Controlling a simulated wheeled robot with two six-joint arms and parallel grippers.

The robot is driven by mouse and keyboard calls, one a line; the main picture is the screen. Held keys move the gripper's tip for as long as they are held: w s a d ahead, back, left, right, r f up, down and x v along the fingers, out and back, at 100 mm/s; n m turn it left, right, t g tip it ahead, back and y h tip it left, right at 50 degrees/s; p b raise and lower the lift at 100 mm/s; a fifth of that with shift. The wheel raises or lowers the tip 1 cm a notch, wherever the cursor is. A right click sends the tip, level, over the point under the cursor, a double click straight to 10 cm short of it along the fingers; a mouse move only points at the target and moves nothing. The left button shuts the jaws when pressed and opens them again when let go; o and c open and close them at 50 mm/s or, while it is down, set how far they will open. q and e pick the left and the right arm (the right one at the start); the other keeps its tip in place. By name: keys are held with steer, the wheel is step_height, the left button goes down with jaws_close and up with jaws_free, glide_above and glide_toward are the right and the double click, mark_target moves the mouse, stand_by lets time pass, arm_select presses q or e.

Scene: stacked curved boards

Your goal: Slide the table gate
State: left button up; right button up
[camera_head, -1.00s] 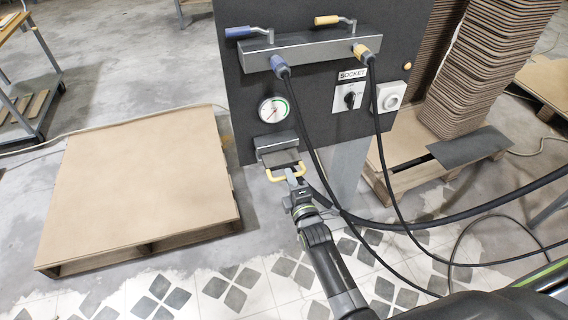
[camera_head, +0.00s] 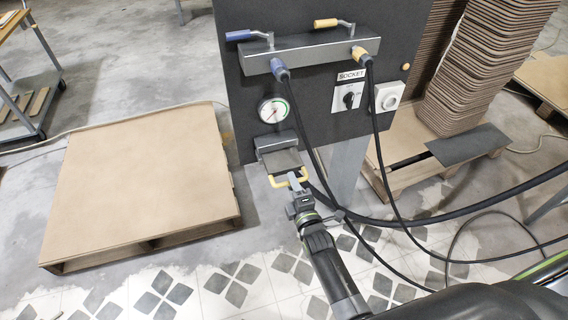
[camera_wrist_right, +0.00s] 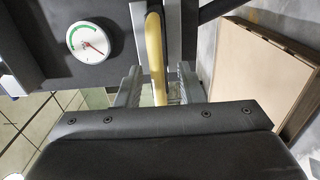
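The gate is a flat dark plate (camera_head: 284,160) projecting from a metal slot housing below the gauge on the dark panel. Its yellow handle (camera_head: 290,180) is at the plate's outer end; the handle also shows upright in the right wrist view (camera_wrist_right: 156,60). My right gripper (camera_head: 296,184) is at the handle. In the right wrist view its two fingers (camera_wrist_right: 158,85) stand on either side of the handle, with a visible gap on each side. The handle partly hides behind the gripper in the head view. My left gripper is not in view.
A round gauge (camera_head: 273,110) sits just above the slot. Black cables (camera_head: 384,160) hang from the panel's connectors and pass right of my right arm. A low pallet (camera_head: 140,190) lies left, and stacked curved boards (camera_head: 485,70) stand right.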

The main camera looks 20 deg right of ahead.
steer(key=shift+r, duration=0.1)
steer(key=s+p, duration=0.3)
steer(key=s, duration=0.4)
steer(key=shift+p, duration=0.35)
steer(key=shift+d, duration=0.1)
